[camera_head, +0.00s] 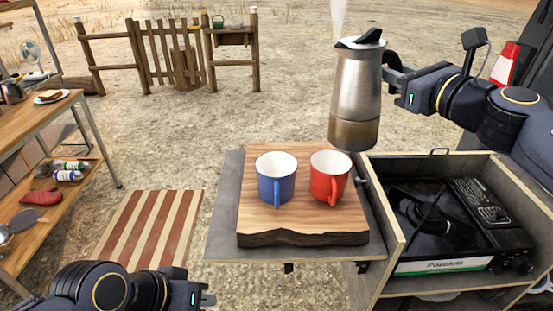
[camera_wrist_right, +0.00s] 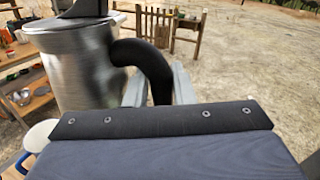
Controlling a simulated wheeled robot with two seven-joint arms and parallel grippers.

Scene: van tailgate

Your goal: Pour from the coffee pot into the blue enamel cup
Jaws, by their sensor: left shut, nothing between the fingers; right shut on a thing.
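The blue enamel cup (camera_head: 276,180) stands upright on the wooden board, left of the red cup (camera_head: 329,178). The inside of the blue cup looks pale. My left gripper (camera_head: 207,299) is shut and empty at the bottom left, below the board.
The wooden board (camera_head: 300,240) lies on a grey shelf (camera_head: 224,216). A compartment with a black camping stove (camera_head: 440,225) is to the right. A wooden table (camera_head: 30,125) with kitchen things stands at the left. A striped mat (camera_head: 150,228) lies on the ground.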

